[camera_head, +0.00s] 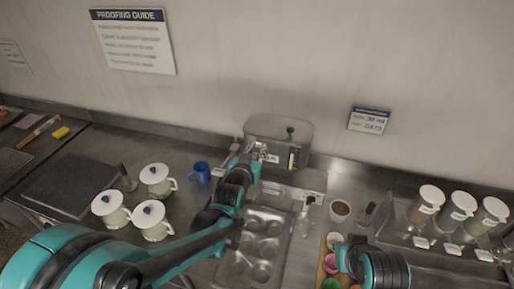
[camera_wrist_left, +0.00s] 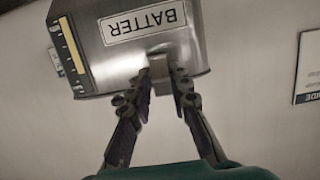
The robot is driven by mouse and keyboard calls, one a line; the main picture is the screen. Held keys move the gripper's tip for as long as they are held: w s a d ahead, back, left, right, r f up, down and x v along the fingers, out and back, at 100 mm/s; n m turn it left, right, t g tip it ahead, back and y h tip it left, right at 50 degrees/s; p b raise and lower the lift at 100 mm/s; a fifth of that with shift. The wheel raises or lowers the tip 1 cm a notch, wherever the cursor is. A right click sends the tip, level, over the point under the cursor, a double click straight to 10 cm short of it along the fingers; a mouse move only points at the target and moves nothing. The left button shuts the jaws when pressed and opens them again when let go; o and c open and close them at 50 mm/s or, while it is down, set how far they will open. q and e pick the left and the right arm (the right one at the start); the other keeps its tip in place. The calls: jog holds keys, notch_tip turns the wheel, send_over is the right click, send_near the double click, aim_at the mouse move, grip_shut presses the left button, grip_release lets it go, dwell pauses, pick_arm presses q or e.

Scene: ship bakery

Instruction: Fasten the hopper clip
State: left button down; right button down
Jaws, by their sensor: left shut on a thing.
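Whether the clip is latched cannot be told.
A muffin tin (camera_head: 262,222) lies below the hopper. A blue mug (camera_head: 200,172) and several lidded white pots (camera_head: 157,180) stand left of my left arm. A brown-filled cup (camera_head: 340,209) and a rack of lidded containers (camera_head: 430,199) are at the right.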

dwell(0.3)
pick_arm(q)
jog(key=c, duration=1.4)
grip_release()
jog(key=shift+s, duration=0.1)
jog(key=v, duration=1.1)
jog(key=shift+s+r, duration=0.2)
jog(key=shift+s, duration=0.15)
jog(key=shift+a, duration=0.1)
